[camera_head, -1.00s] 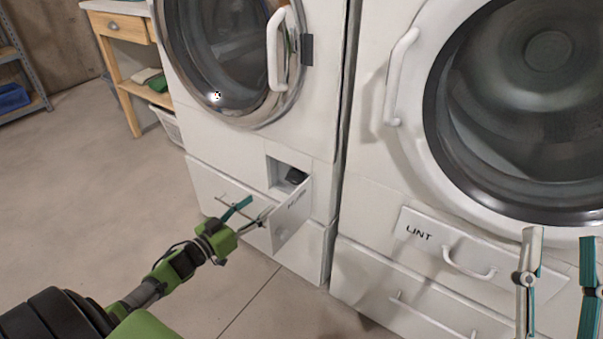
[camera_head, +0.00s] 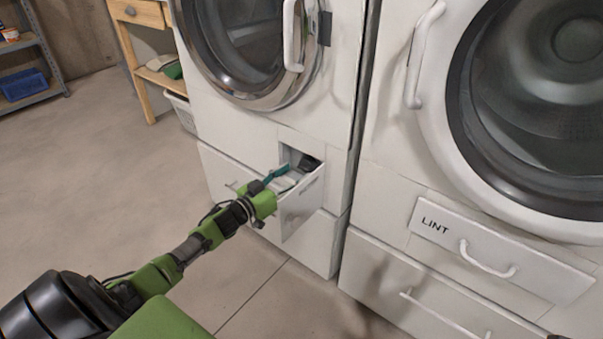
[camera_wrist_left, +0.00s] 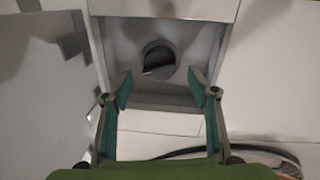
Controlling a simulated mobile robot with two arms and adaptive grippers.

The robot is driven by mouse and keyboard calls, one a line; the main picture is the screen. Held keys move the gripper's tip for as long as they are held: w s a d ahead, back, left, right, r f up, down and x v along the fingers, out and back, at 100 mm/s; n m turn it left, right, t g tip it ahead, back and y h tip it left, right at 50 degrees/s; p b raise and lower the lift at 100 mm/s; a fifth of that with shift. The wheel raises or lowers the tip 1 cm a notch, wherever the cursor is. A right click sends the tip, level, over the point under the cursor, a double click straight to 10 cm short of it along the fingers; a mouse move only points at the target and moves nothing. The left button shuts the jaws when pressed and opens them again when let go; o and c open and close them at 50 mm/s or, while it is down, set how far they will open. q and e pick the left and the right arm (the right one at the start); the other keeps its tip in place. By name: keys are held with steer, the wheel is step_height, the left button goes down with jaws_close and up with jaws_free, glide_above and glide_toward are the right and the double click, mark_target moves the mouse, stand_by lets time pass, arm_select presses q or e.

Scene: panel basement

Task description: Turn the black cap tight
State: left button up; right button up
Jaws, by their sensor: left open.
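The black cap (camera_wrist_left: 158,60) is a round dark knob inside a small recess in the washer's lower front. In the left wrist view it sits beyond and between my fingertips, apart from them. It also shows as a dark shape in the head view (camera_head: 308,163). My left gripper (camera_wrist_left: 160,90) is open and empty, with its teal-padded fingers on either side of the recess's middle. In the head view my left gripper (camera_head: 279,178) is at the recess opening. My right gripper is not clearly in view.
The recess's small door (camera_head: 301,205) stands open just right of my left gripper. The washer (camera_head: 235,133) has a round glass door above. A second machine with a LINT panel (camera_head: 470,240) stands to the right. The floor at left is clear.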

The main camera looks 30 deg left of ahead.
mark_target(302, 169)
arm_select(q)
steer(key=shift+w+d+b, duration=0.15)
steer(key=shift+w+b, duration=0.1)
steer(key=shift+w, duration=0.75)
steer(key=shift+w+d+b, duration=0.15)
steer(key=shift+w+b, duration=0.1)
steer(key=shift+w, duration=0.7)
steer(key=shift+c, duration=0.5)
steer(key=c, duration=1)
